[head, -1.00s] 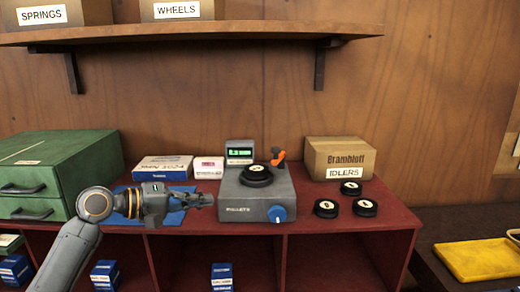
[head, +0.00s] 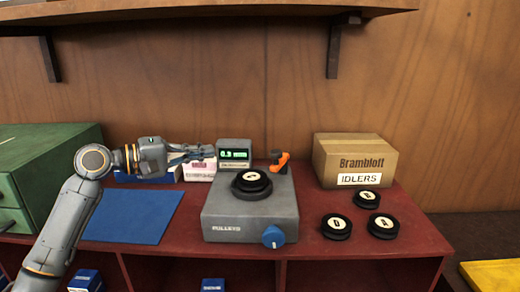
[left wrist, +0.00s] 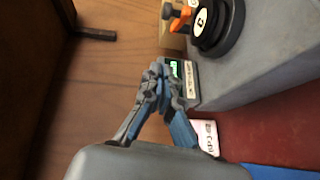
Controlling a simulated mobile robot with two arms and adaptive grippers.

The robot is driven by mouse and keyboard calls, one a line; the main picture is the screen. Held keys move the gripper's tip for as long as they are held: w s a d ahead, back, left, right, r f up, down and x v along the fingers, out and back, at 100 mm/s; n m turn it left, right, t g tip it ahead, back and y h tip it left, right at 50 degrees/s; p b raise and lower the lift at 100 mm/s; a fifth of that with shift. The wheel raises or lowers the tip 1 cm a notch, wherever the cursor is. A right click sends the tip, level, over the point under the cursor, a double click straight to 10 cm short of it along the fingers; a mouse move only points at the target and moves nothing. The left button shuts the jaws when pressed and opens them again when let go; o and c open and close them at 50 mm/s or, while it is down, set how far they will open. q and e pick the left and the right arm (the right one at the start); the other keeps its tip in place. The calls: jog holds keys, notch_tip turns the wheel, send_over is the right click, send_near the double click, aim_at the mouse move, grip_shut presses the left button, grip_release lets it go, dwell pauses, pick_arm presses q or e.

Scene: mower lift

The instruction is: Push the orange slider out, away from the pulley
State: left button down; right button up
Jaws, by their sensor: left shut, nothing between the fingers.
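The orange slider (head: 281,161) stands on a dark post at the back right of the grey tester (head: 250,217). A black pulley marked C (head: 252,184) lies on the tester's round seat, left of and in front of the slider. My left gripper (head: 210,151) is shut and empty, level with the tester's small display (head: 234,153) and left of the slider. In the left wrist view the closed fingertips (left wrist: 157,72) overlap the display, and the orange slider (left wrist: 180,20) shows beyond them beside the pulley (left wrist: 212,25). My right gripper is not in view.
Black idlers marked D (head: 336,227), A (head: 382,226) and one more (head: 367,199) lie right of the tester. A cardboard IDLERS box (head: 356,160) stands behind them. A blue mat (head: 133,216) lies clear at left. A wall shelf hangs above.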

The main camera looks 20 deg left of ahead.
pick_arm(q)
jog(key=s, duration=0.1)
jog(key=p, duration=0.4)
send_near(280, 163)
jog(key=w+a+r, duration=0.1)
jog(key=w, duration=0.1)
jog(key=w+a+r, duration=0.1)
jog(key=r, duration=0.1)
jog(key=shift+w+a+r, duration=0.25)
jog(key=shift+w+a, duration=0.1)
jog(key=shift+w, duration=0.05)
jog(key=d, duration=0.1)
jog(key=d+p, duration=0.1)
jog(key=d+f+p, duration=0.1)
jog(key=shift+w+d, duration=0.2)
jog(key=shift+w, duration=0.2)
jog(key=shift+s+d, duration=0.1)
jog(key=shift+d, duration=0.35)
jog(key=shift+f, duration=0.15)
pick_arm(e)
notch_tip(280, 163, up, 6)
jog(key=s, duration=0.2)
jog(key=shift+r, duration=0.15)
pick_arm(q)
jog(key=shift+p, duration=0.3)
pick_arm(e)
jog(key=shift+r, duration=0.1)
